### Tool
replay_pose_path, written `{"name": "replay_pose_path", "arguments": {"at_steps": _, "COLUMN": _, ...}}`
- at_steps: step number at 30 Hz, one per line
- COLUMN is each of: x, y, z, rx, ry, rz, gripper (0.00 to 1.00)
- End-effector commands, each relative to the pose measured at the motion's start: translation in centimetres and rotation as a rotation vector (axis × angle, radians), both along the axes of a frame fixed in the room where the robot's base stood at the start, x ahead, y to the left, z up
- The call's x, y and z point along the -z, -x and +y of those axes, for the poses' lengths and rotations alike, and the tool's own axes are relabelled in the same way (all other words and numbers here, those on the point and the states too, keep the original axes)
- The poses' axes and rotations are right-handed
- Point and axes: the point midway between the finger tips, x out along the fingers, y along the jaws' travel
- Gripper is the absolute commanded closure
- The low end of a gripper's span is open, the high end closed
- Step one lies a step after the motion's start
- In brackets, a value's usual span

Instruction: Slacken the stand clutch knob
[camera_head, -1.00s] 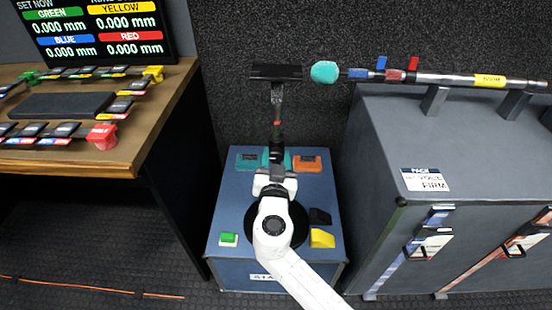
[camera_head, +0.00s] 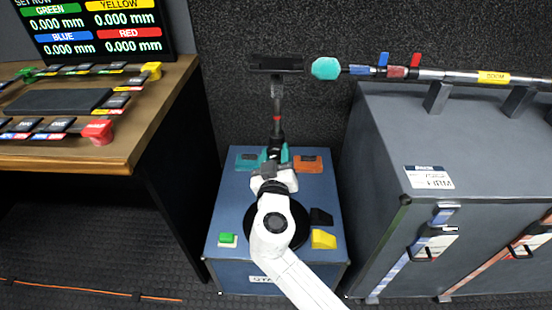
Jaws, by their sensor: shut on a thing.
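The stand (camera_head: 277,100) rises from the blue box (camera_head: 230,190) in the middle, with a dark flat head (camera_head: 276,64) on top and a red band on its pole. My gripper (camera_head: 270,165) is at the lower part of the stand, at the end of my white arm. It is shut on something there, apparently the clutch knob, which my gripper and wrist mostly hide. Teal parts show around the dark collar just beyond the gripper.
On the box are a teal block (camera_head: 247,161), an orange block (camera_head: 307,164), a green button (camera_head: 228,239), a yellow wedge (camera_head: 323,239) and a black wedge (camera_head: 320,217). A desk (camera_head: 150,110) stands left; a grey case (camera_head: 390,150) with a boom pole (camera_head: 455,77) stands right.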

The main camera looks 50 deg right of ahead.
Motion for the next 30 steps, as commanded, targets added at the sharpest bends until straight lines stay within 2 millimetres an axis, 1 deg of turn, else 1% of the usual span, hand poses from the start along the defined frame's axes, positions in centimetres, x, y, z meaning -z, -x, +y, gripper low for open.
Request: {"name": "replay_pose_path", "arguments": {"at_steps": 30, "x": 0.06, "y": -0.17, "z": 0.17, "rx": -0.003, "ry": 0.596, "rz": 0.765, "gripper": 0.86}}
